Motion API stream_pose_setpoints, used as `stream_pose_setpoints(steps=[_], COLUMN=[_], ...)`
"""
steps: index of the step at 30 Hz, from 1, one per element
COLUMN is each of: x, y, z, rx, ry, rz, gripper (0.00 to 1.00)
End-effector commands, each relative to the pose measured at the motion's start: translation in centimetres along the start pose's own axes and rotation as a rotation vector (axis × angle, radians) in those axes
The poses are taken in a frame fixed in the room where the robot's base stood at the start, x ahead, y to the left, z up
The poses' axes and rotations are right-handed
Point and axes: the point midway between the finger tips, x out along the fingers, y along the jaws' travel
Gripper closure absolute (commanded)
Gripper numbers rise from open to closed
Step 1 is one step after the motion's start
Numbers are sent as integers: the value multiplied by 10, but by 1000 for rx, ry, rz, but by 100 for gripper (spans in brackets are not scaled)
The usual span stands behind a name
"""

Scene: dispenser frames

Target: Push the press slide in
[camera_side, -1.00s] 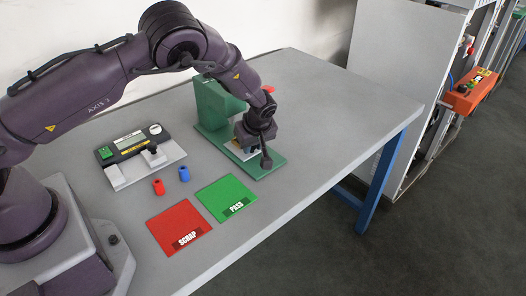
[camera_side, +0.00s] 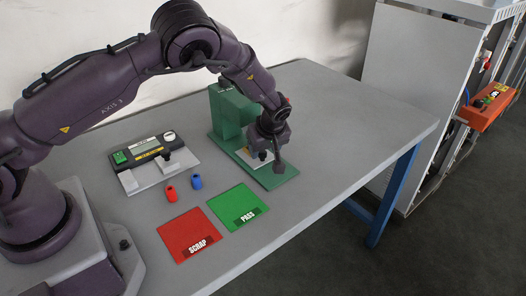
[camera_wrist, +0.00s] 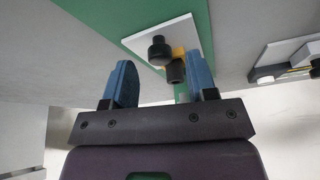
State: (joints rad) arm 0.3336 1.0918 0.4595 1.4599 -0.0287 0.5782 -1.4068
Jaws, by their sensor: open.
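The green press (camera_side: 228,112) stands on a long green base on the table. On the base is a pale plate (camera_side: 243,158); it also shows in the wrist view (camera_wrist: 184,32). In the wrist view a black round knob (camera_wrist: 160,50), a yellow part (camera_wrist: 179,53) and a dark cylinder (camera_wrist: 176,73) are on or near this plate. My gripper (camera_wrist: 160,85) is open, its two blue fingers apart, with the dark cylinder in line with the gap. In the side view my gripper (camera_side: 268,148) is low over the base and hides part of the slide area. Contact cannot be told.
A tester (camera_side: 150,152) with a green button and a pale fixture stands left of the press. A red part (camera_side: 171,194) and a blue part (camera_side: 197,182) lie before it. A red SCRAP mat (camera_side: 185,228) and green PASS mat (camera_side: 235,203) lie in front. The table's right side is clear.

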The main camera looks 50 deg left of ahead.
Motion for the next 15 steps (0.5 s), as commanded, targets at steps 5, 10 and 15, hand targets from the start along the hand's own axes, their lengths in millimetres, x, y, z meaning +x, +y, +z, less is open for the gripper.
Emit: stream_pose_setpoints(steps=[5, 10, 15], x=[-43, -78, -99], y=[1, 1, 0], z=[0, 0, 0], rx=[1, 0, 0], ry=[0, 0, 1], rz=[5, 4, 1], gripper=[48, 48, 48])
